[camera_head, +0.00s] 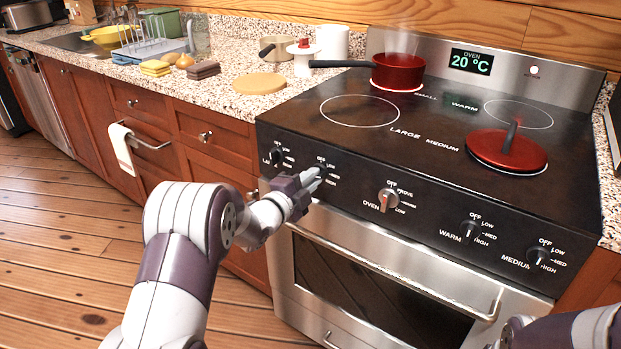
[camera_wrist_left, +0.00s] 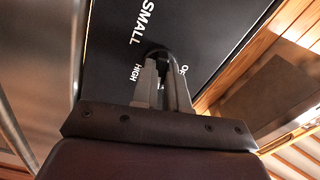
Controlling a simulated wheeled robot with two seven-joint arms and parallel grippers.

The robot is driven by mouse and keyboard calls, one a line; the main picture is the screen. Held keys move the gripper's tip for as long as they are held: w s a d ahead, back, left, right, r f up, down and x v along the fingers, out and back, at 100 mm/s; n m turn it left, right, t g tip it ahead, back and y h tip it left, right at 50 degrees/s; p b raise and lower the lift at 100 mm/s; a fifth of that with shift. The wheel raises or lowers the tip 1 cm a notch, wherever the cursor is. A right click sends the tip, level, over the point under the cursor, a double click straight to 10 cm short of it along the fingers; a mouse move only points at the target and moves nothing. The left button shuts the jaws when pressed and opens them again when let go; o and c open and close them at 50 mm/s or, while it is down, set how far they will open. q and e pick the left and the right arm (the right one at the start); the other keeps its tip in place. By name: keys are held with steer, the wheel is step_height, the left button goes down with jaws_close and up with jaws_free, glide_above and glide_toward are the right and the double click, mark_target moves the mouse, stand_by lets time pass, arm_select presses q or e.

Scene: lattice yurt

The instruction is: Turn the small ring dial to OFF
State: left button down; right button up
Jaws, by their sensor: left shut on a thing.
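The small ring dial (camera_head: 319,172) is the second dial from the left on the stove's black front panel, with OFF, LOW and HIGH marks around it. In the left wrist view the dark dial (camera_wrist_left: 157,54) sits between my fingertips, below the word SMALL. My left gripper (camera_head: 309,181) is shut on it; its fingers also show in the wrist view (camera_wrist_left: 164,80). The fingers hide most of the dial, so I cannot tell where its pointer stands. A steaming red saucepan (camera_head: 398,72) stands on the back left ring. My right gripper is out of view.
The large ring dial (camera_head: 276,157) is close on the left; the oven dial (camera_head: 388,200), warm dial (camera_head: 470,232) and medium dial (camera_head: 538,256) are to the right. The oven handle (camera_head: 400,272) runs below. A red lid (camera_head: 507,150) lies at the hob's right.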

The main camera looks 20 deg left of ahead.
arm_select(q)
steer(key=shift+f+n+p, duration=0.1)
steer(key=shift+n+p, duration=2.95)
steer(key=shift+n, duration=4.45)
steer(key=c, duration=1.1)
jaws_free()
steer(key=shift+c, duration=0.2)
steer(key=shift+s, duration=0.1)
